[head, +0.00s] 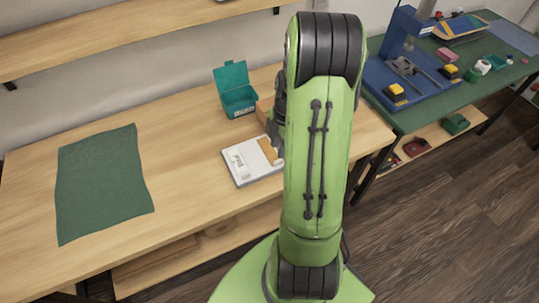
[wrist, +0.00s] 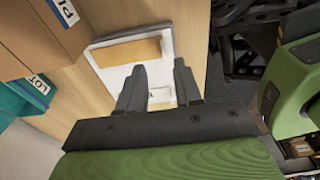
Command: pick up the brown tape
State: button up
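A flat white tray (head: 242,170) with a printed label lies on the wooden bench, partly behind my arm. A tan-brown piece (head: 270,151) shows at its right side. A round brown shape (head: 220,228), perhaps a tape roll, lies on the shelf below the bench. I cannot tell which of these is the brown tape. My gripper (wrist: 160,72) is over the tray, its two fingers apart. In the head view my arm mostly hides it.
A green cloth (head: 100,185) lies at the left. A green-topped table (head: 412,126) with a blue fixture (head: 420,84) stands at right.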

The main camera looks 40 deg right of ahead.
aim_at(277, 160)
jog(key=f, duration=0.1)
jog(key=f+b, duration=0.1)
jog(key=f, duration=0.3)
jog(key=shift+s+a+f+b, duration=0.1)
jog(key=shift+a+f+b, duration=0.1)
jog(key=shift+a+b, duration=0.2)
jog(key=shift+r, duration=0.1)
grip_shut()
